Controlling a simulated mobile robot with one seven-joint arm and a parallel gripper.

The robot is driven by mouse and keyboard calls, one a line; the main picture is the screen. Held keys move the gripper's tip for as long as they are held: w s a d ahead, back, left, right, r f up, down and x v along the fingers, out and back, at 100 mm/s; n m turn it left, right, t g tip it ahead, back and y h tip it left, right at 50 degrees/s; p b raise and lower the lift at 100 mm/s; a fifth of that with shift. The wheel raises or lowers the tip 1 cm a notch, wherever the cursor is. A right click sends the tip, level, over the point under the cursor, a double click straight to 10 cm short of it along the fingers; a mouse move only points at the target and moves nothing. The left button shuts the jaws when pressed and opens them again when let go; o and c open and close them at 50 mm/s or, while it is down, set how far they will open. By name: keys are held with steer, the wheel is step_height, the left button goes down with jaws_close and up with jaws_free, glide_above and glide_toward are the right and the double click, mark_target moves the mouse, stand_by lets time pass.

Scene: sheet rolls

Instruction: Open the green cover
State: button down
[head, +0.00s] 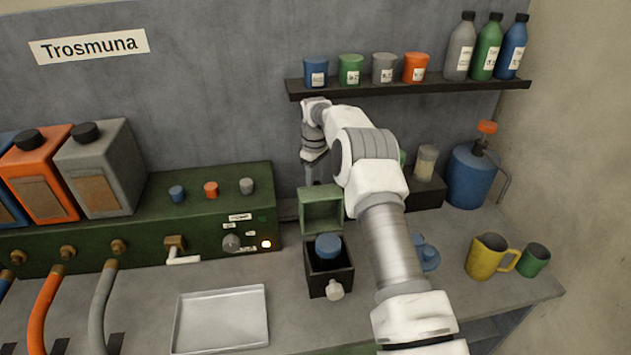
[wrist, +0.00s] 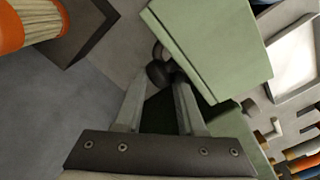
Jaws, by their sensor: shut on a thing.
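The green cover (head: 321,213) is tipped up at the back of the small black box (head: 341,280), with its hollow inside facing the head camera. In the wrist view the cover (wrist: 215,45) shows as pale green faces, with a dark knob (wrist: 160,73) at its edge. My gripper (head: 312,182) is behind and above the cover; in the wrist view its fingers (wrist: 158,88) are closed about the knob. The black box is open at the top, with a blue round piece (head: 328,246) inside and a pale knob (head: 334,290) on its front.
A silver tray (head: 221,318) lies left of the box. The green machine (head: 130,228) with knobs and taps stands to the left. A yellow mug (head: 488,256), a green cup (head: 534,260) and a blue jug (head: 472,176) are to the right. A shelf (head: 410,85) holds cups and bottles above.

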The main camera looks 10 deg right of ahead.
steer(key=shift+w+d+f, duration=0.25)
steer(key=shift+w+d, duration=0.25)
steer(key=shift+w, duration=0.25)
steer(key=c, duration=0.5)
jaws_free()
steer(key=shift+d, duration=0.15)
steer(key=shift+o, duration=0.3)
steer(key=shift+f, duration=0.15)
steer(key=shift+a+f, duration=0.1)
steer(key=shift+a, duration=0.2)
step_height(320, 180, up, 8)
steer(key=shift+f+b, duration=0.15)
steer(key=shift+b, duration=0.25)
